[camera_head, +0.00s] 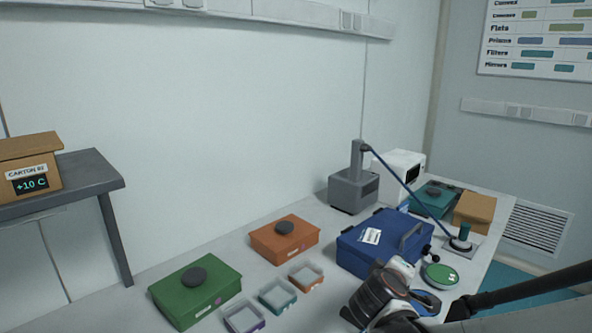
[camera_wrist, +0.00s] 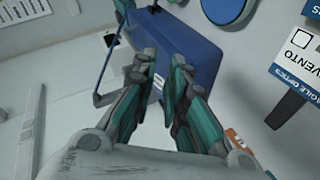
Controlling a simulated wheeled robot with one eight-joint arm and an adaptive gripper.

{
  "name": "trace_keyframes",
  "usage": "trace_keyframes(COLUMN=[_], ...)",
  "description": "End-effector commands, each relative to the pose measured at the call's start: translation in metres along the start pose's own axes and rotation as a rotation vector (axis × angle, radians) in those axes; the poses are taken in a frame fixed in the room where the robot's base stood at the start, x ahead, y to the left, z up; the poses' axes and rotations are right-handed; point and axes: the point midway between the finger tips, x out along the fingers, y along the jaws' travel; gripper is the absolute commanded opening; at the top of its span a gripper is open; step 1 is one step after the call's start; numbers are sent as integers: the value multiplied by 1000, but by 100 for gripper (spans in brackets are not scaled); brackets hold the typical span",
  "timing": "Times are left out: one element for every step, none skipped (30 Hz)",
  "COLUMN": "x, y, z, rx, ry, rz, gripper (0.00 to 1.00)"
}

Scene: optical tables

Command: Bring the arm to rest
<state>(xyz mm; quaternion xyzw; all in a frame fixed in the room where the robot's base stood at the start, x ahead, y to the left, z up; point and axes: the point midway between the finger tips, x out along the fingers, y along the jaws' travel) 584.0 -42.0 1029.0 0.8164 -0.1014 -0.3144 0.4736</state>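My gripper (camera_wrist: 165,75) shows in the wrist view with its two teal-padded fingers a narrow gap apart and nothing held between them. The dark blue case (camera_wrist: 197,45) lies beyond the fingertips in that view. In the head view my arm reaches in from the lower right, and its dark and white wrist end is in front of the near side of the blue case (camera_head: 372,244). The fingertips cannot be made out clearly there. I cannot tell whether the gripper touches the case.
The long table holds a green box (camera_head: 208,300), an orange box (camera_head: 270,241), small open trays (camera_head: 277,296), a grey stand (camera_head: 353,190) with a blue arm, and a green disc (camera_head: 440,274). A carton (camera_head: 28,150) sits on a side table (camera_head: 90,172) at left.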

Motion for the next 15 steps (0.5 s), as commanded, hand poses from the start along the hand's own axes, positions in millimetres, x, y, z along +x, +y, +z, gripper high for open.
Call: trace_keyframes(x=[-8, -12, -18, -22, -27, -34, -39, -44, -51, -56, -61, -69, -75, -80, -88], y=[3, 3, 3, 4, 4, 3, 3, 2, 1, 0, -1, -3, -4, -6, -8], z=[9, 14, 19, 23, 27, 32, 36, 40, 45, 49, 52, 57, 60, 64, 68], rx=[39, 63, 95, 119, 142, 174, 197, 221, 252, 275, 299, 330, 353, 375, 406], ry=[-15, -22, -32, -39, -47, -57, -64, -71, -80, -86, -93, -101, -107, -113, -122], rz=[-31, -50, -77, -96, -115, -141, -160, -180, -205, -224, -243, -268, -287, -306, -331], gripper=[13, 13, 13, 13, 13, 13, 13, 13, 13, 13, 13, 13, 13, 13, 13])
